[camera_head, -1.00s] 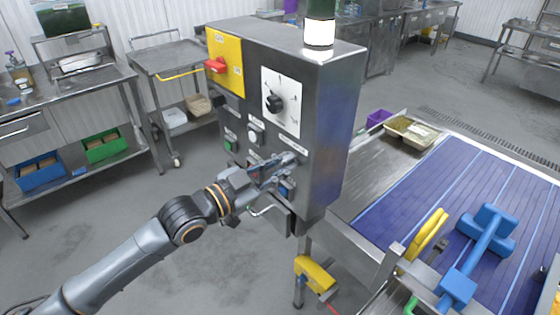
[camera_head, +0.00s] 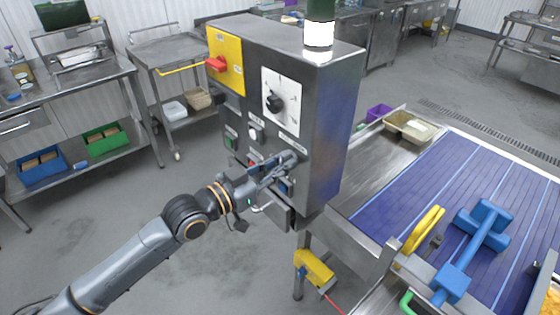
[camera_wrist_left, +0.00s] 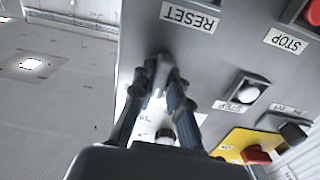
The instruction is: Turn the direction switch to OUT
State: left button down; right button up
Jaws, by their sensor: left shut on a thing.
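The grey control box (camera_head: 325,120) stands in the middle of the head view. My left gripper (camera_head: 290,158) reaches its front from the lower left, at the right side of the panel below the dial. In the left wrist view its fingers (camera_wrist_left: 163,75) come together at the panel between the RESET label (camera_wrist_left: 190,17) and the white dial plate (camera_wrist_left: 146,122). They are shut on what seems to be the direction switch, which they hide. Its setting and its OUT mark cannot be read. My right gripper is not in view.
The panel also has a red switch (camera_head: 216,64) on a yellow plate, a black dial knob (camera_head: 274,102), a white button (camera_head: 252,134) and a blue button (camera_head: 284,187) close under the gripper. A blue conveyor (camera_head: 420,190) lies to the right. Open floor (camera_head: 130,215) lies left.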

pick_arm(q)
jog(key=n+p, duration=0.1)
jog(key=n, duration=0.2)
dwell(0.4)
